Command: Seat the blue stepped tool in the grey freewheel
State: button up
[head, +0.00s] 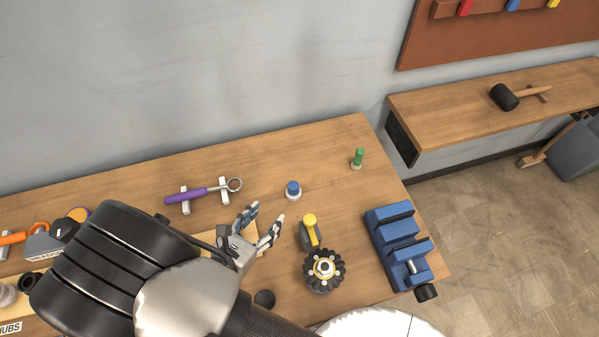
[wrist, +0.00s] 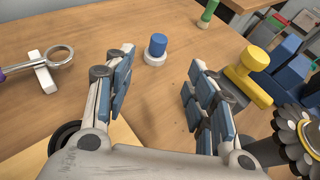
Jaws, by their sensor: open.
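The blue stepped tool (head: 293,187) stands upright on a small white round base on the bench; it also shows in the wrist view (wrist: 159,43). My gripper (head: 265,220) is open and empty, apart from the tool and pointing towards it. In the wrist view the tool lies beyond and between the fingertips (wrist: 163,60). A dark grey scalloped wheel with a gold ring in its middle, which looks like the freewheel (head: 312,272), sits at the bench front, right of my gripper. It is partly cut off in the wrist view (wrist: 289,128).
A yellow-topped part (head: 310,228) stands between the tool and the wheel. A blue vise (head: 386,240) is at the right edge. A green peg (head: 358,157) stands behind. A purple-handled ring tool (head: 188,197) rests on white supports at left. Bench around the blue tool is clear.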

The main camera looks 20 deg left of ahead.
jog(key=b, duration=0.2)
send_near(293, 186)
jog(key=x, duration=0.4)
jog(key=shift+s+d+f, duration=0.1)
jog(key=shift+d+f, duration=0.05)
jog(key=shift+f, duration=0.05)
jog(key=b+x, duration=0.1)
jog(key=x, duration=0.5)
jog(key=shift+w, duration=0.3)
jog(key=shift+c, duration=0.5)
grip_shut()
jog(key=shift+r, duration=0.15)
